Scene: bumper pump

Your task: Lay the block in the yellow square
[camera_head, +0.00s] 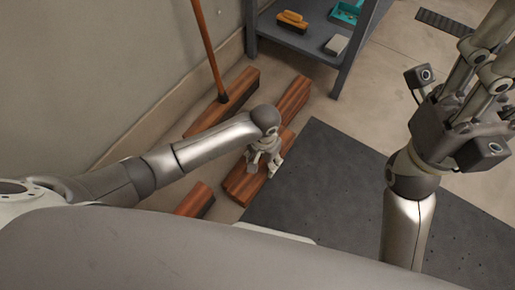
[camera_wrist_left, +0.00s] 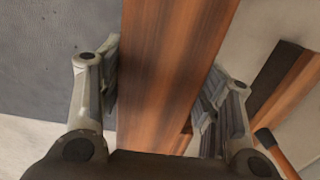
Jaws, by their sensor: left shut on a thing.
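A long reddish-brown wooden block (camera_head: 242,185) lies on the floor at the left edge of the dark grey mat in the head view. My left gripper (camera_head: 265,165) reaches down over it and is shut on it. In the left wrist view the same block (camera_wrist_left: 168,80) runs between the two fingers of the left gripper (camera_wrist_left: 165,95), with a finger pad against or very near each side. My right gripper (camera_head: 465,115) is raised at the right of the head view; whether its fingers are open is unclear. No yellow square shows in either view.
More wooden blocks lie nearby: one along the wall (camera_head: 225,102), one behind (camera_head: 292,95) and a short one in front (camera_head: 195,200). A brown stick (camera_head: 207,45) leans at the wall. A grey shelf (camera_head: 300,38) holds small items. The dark mat (camera_head: 320,190) is bare.

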